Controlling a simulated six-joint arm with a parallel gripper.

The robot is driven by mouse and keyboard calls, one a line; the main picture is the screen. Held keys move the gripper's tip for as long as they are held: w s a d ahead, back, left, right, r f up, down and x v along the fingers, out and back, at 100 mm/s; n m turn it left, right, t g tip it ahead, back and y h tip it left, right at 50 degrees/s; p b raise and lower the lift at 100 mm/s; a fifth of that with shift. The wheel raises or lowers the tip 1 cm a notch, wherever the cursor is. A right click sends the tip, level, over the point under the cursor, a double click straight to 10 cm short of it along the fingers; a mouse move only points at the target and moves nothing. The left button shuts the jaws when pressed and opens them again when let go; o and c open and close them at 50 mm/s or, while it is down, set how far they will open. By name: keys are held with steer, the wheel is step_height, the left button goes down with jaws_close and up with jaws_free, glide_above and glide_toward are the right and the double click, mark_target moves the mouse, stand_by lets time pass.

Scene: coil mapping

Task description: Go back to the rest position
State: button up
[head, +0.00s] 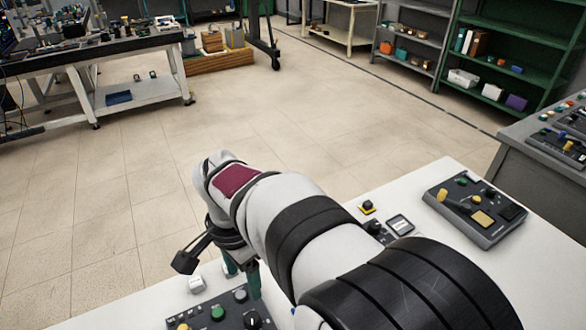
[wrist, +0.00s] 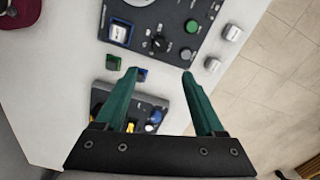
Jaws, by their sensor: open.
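My gripper (wrist: 160,74) has two green fingers spread apart, with nothing between them. In the head view it (head: 241,273) points down over the white table, partly hidden by my arm. A dark control panel (wrist: 173,22) with a green button and black knobs lies beyond the fingertips. The same panel (head: 205,312) shows at the bottom of the head view, cut off by the frame edge. A small blue block (wrist: 142,75) is beside the left fingertip, and a green block (wrist: 113,62) lies to its left. I cannot tell whether the fingertip touches the blue block.
White blocks (wrist: 232,33) lie beside the panel, one also showing in the head view (head: 195,285). A second panel (wrist: 150,112) lies partly behind the fingers. Another panel (head: 475,212) sits at the table's right, near a yellow-based button (head: 367,207). The floor beyond is open.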

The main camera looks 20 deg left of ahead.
steer(key=s+d+r+y, duration=0.1)
steer(key=s+d+r, duration=0.15)
steer(key=d, duration=0.65)
steer(key=s+d+r, duration=0.2)
steer(key=s+d, duration=0.1)
steer(key=d, duration=0.6)
steer(key=s+d+f, duration=0.2)
steer(key=s+d, duration=0.4)
steer(key=s, duration=0.3)
steer(key=shift+d+f+y, duration=0.2)
steer(key=shift+f+y, duration=0.05)
steer(key=shift+y, duration=0.15)
